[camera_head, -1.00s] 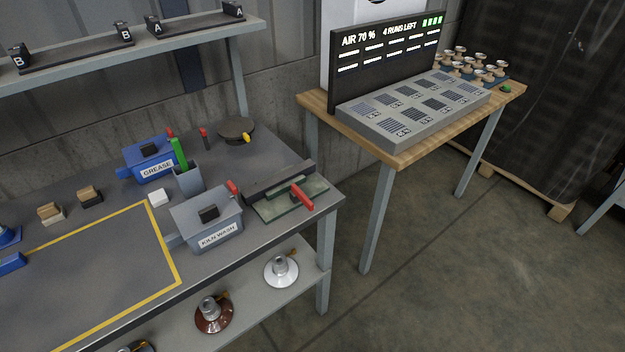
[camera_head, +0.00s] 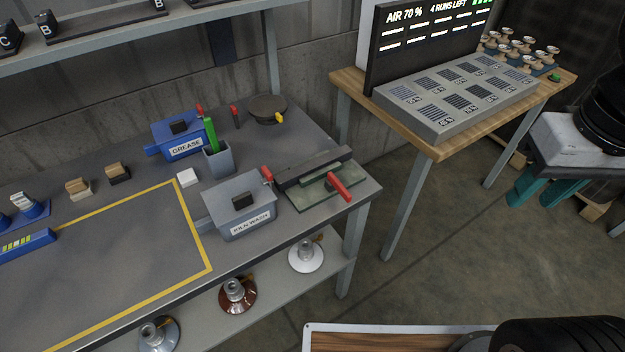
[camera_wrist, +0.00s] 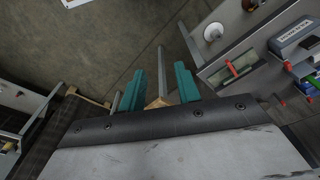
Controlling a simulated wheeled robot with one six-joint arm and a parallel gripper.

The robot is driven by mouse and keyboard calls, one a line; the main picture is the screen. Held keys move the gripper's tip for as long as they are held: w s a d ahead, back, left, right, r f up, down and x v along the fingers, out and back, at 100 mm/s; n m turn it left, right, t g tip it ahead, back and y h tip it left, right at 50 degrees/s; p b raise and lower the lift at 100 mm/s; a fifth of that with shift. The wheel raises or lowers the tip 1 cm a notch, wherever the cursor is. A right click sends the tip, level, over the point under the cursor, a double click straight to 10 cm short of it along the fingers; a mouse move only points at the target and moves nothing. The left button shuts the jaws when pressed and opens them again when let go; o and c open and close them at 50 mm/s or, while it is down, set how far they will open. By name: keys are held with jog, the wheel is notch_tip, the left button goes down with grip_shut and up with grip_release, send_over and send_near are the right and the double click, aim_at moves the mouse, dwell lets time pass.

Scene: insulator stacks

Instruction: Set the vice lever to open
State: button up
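At the right end of the grey bench is a fixture with a dark bar (camera_head: 314,167) over a green plate (camera_head: 311,194); it looks like the vice, though I cannot be sure. A red lever (camera_head: 339,187) lies slanted across its front right side. A second red handle (camera_head: 267,175) stands near its left end. In the wrist view the red lever (camera_wrist: 231,69) shows at upper right. My gripper (camera_head: 541,194) is at the right of the head view, well away from the bench. Its teal fingers are apart and empty, also in the wrist view (camera_wrist: 159,86).
A grey KILN WASH box (camera_head: 238,207) stands just left of the fixture. A blue GREASE box (camera_head: 180,136), grey cup (camera_head: 217,158) and dark round pan (camera_head: 268,108) are behind. A wooden table (camera_head: 425,145) with a panel stands right of the bench. Insulators sit on the lower shelf.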

jog(key=w+a+f+n, duration=0.2)
jog(key=w+a, duration=0.3)
jog(key=w, duration=0.3)
jog(key=n+g, duration=0.1)
jog(key=n, duration=0.3)
send_over(345, 189)
notch_tip(345, 189, down, 12)
jog(key=shift+s+f, duration=0.1)
jog(key=shift+f, duration=0.1)
notch_tip(345, 189, down, 7)
jog(key=shift+r, duration=0.1)
jog(key=shift+f, duration=0.55)
grip_shut()
